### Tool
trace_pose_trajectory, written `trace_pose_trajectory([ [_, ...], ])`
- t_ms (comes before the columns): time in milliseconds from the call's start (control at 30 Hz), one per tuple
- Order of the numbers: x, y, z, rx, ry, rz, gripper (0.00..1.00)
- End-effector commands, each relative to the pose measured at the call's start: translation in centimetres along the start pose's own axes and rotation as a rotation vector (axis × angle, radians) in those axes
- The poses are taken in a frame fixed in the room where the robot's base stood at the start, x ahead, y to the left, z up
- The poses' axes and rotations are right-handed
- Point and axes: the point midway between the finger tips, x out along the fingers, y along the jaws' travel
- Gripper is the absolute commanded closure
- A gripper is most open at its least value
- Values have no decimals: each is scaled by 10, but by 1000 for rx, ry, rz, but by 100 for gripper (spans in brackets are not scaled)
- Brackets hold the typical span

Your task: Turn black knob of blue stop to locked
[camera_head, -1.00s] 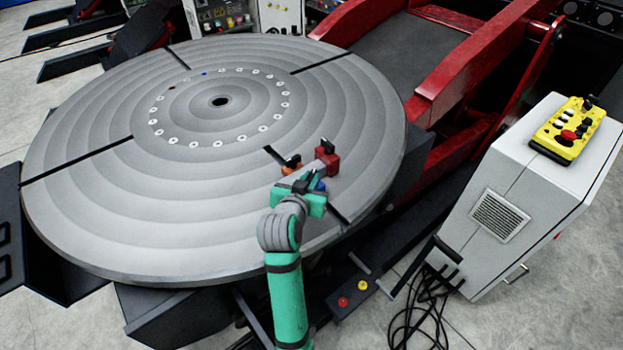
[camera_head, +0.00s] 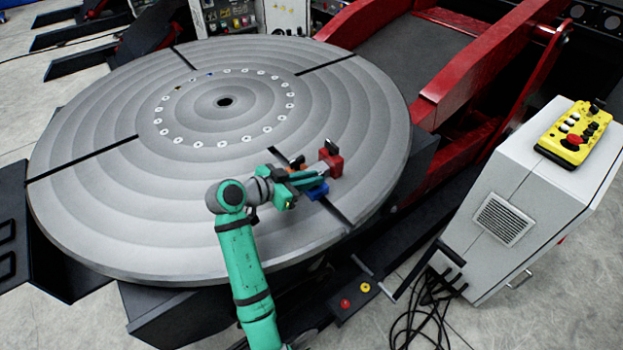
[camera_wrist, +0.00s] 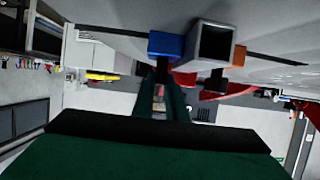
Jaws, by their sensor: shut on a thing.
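The blue stop (camera_head: 318,190) sits on the round grey turntable (camera_head: 110,215) at the slot nearest me, and in the wrist view (camera_wrist: 166,45) it is just beyond the fingertips. My green gripper (camera_head: 308,178) reaches in from the left, low over the plate. In the wrist view my gripper (camera_wrist: 161,76) is shut on the small black knob (camera_wrist: 162,68) of the blue stop. The fingers cover most of the knob, so its exact angle cannot be read. In the head view my gripper hides it.
A red stop (camera_head: 332,162) with a black knob and an orange stop (camera_head: 297,162) stand close by. A square tube (camera_wrist: 213,42) lies between the blue and orange stops in the wrist view. A grey cabinet with a yellow control box (camera_head: 573,132) stands at the right.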

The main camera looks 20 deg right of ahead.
Motion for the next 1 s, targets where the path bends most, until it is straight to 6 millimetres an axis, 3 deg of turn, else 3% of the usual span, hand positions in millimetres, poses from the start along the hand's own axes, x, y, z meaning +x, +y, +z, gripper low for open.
trace_pose_trajectory([
  [500,-1,0,2,5,-4,20,100],
  [533,-1,0,2,5,-4,20,83],
  [600,-1,0,2,5,-3,20,69],
  [1000,-7,-1,1,6,-1,18,69],
])
